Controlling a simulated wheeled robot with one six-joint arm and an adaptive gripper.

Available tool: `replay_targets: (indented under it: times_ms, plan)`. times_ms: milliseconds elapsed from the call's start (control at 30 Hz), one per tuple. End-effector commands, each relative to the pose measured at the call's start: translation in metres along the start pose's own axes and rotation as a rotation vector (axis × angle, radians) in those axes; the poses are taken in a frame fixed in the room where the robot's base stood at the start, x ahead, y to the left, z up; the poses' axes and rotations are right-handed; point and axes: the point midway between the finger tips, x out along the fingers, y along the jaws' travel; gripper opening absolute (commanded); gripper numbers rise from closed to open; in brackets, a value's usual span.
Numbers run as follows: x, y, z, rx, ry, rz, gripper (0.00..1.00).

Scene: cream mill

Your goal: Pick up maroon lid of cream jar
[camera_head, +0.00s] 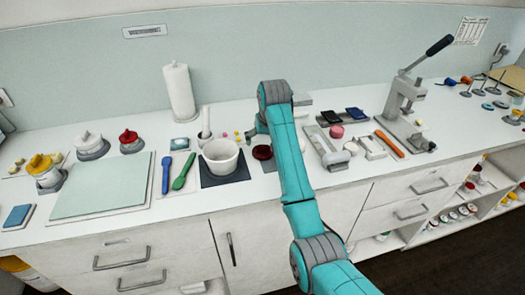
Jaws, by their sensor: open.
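A dark maroon round lid (262,152) sits on the counter just right of the white bowl, close to the left side of my arm. Whether a jar is under it is too small to tell. My teal arm reaches up from the lower right and bends over the counter. My gripper (256,132) is open, small and mostly hidden by the arm, behind and above the lid and apart from it. Its fingertips cannot be made out clearly.
A white bowl (220,155) stands on a dark mat (225,180) left of the lid. A mortar-like white cup with a pestle (205,128) is behind it. Green (184,172) and blue (166,175) spatulas lie further left. A grey press (403,100) stands at the right.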

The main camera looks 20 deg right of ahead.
Motion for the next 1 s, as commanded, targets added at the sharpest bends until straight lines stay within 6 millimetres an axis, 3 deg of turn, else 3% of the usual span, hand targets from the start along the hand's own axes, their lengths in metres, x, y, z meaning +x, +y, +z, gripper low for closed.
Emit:
replay_targets:
  times_ms: [300, 600, 767, 1000]
  plan:
    - [0.041, -0.004, 0.004, 0.000, -0.002, 0.000, 1.00]
    - [0.045, -0.004, 0.004, 0.000, -0.002, 0.000, 1.00]
    - [0.044, -0.004, 0.004, 0.000, -0.001, 0.000, 0.62]
    - [0.045, -0.004, 0.004, 0.000, -0.002, 0.000, 0.60]
